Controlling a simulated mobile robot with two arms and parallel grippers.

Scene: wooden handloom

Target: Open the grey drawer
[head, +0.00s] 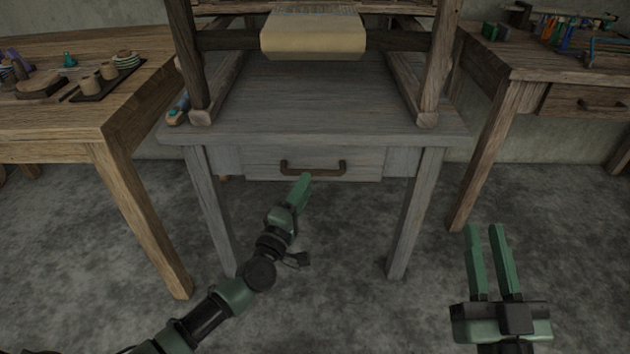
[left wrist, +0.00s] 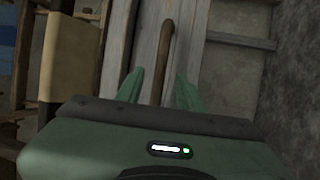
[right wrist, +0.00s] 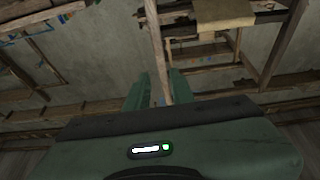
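The grey drawer (head: 262,164) sits under the top of the grey table (head: 330,105), and its front looks flush with the frame. A dark brown bar handle (head: 313,167) runs across its front. My left gripper (head: 305,180) is just below and in front of the handle in the head view. In the left wrist view the handle (left wrist: 166,50) lies ahead, lined up with the gap between the two open green fingers. Contact with the handle cannot be made out. My right gripper (head: 484,228) is open and empty, to the right of the grey table and low.
A wooden loom (head: 440,60) with a cloth roll (head: 313,35) stands on the grey table. Wooden tables stand to the left (head: 120,110) and right (head: 520,60), bearing spools and tools. The floor (head: 340,270) in front of the drawer is clear apart from my arms.

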